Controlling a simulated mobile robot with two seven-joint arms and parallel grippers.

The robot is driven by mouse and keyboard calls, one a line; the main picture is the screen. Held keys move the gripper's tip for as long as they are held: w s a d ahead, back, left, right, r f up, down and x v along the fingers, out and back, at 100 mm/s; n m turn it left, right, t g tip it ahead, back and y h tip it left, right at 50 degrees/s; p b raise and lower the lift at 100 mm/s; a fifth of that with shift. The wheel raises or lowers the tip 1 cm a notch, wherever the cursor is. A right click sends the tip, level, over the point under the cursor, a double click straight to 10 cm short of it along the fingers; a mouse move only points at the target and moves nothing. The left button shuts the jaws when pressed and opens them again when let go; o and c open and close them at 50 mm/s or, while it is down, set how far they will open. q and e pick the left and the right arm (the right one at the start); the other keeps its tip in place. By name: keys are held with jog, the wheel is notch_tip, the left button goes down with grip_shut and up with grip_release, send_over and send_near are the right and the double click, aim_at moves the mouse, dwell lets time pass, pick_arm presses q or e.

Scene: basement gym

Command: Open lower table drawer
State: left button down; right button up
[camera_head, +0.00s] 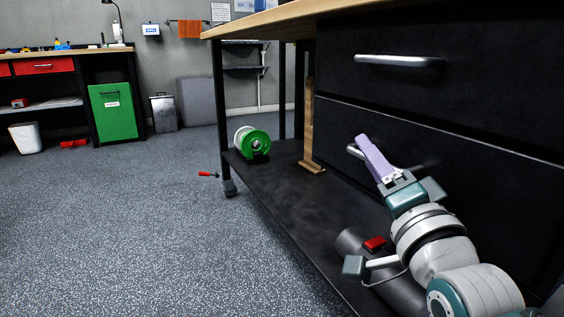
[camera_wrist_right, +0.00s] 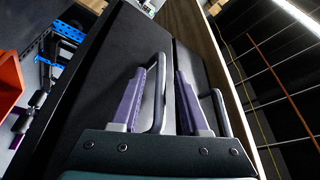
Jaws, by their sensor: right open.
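The black table's lower drawer (camera_head: 470,180) is at the right in the head view and looks flush with the upper drawer front. Its silver bar handle (camera_head: 354,150) is partly hidden behind my right gripper (camera_head: 368,148). In the wrist view, that handle (camera_wrist_right: 161,92) passes between the two purple fingers of my open right gripper (camera_wrist_right: 160,80), near the left finger. Contact cannot be told. The upper drawer (camera_head: 440,35) has its own handle (camera_head: 400,62), which shows in the wrist view (camera_wrist_right: 222,112) outside the right finger. My left gripper is out of view.
A low black shelf (camera_head: 290,195) under the table carries a green and white reel (camera_head: 252,142) and a wooden piece (camera_head: 310,130). A red-handled tool (camera_head: 207,174) lies on the speckled floor. The floor at left is mostly clear.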

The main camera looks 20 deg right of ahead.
jog(key=shift+w, duration=0.1)
grip_shut()
dwell(0.3)
dwell(1.1)
